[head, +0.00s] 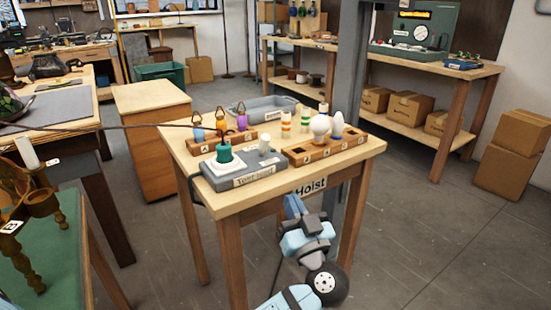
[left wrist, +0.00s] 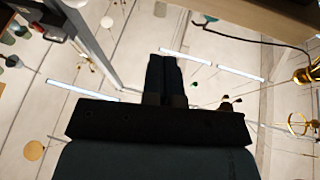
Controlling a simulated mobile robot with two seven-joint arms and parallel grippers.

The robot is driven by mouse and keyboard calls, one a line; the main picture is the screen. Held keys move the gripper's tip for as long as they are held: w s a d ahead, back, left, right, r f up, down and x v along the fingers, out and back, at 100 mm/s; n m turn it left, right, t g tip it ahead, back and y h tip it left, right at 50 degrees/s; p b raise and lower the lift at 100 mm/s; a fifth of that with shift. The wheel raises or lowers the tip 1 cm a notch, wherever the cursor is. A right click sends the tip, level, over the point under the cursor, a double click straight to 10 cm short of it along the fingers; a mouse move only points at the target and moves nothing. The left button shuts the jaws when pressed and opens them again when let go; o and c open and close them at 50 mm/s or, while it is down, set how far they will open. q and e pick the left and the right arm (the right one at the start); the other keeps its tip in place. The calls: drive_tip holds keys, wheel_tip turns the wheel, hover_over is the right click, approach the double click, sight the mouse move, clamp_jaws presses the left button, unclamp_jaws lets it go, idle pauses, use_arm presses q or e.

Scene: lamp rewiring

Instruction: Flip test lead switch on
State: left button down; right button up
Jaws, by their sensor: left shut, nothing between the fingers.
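The test lead is a grey box (head: 246,175) with a label on its front, on the near left part of the small wooden table. A green socket-like piece (head: 224,153) stands on a white round base on its top. A small pale knob (head: 265,143) shows at its back right. I cannot make out the switch or its position. My left gripper (head: 292,205) points up in front of the table's near edge, below and to the right of the box, apart from it. In the left wrist view its fingers (left wrist: 164,72) are together and empty. My right gripper is out of view.
A wooden block with bulbs (head: 325,153) stands right of the box. A rack with coloured lantern-like pieces (head: 219,136) and a grey tray (head: 262,108) are behind. The table's near edge (head: 300,188) lies beside my left gripper. A grey post (head: 354,90) rises behind the table.

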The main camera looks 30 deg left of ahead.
sight(267, 145)
use_arm(q)
drive_tip(key=shift+s+r, duration=0.1)
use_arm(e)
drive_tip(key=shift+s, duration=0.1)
use_arm(q)
drive_tip(key=b+x, duration=0.1)
drive_tip(key=x, duration=1.2)
drive_tip(key=shift+a, duration=0.2)
drive_tip(key=shift+w+a, duration=0.25)
drive_tip(key=shift+w, duration=0.1)
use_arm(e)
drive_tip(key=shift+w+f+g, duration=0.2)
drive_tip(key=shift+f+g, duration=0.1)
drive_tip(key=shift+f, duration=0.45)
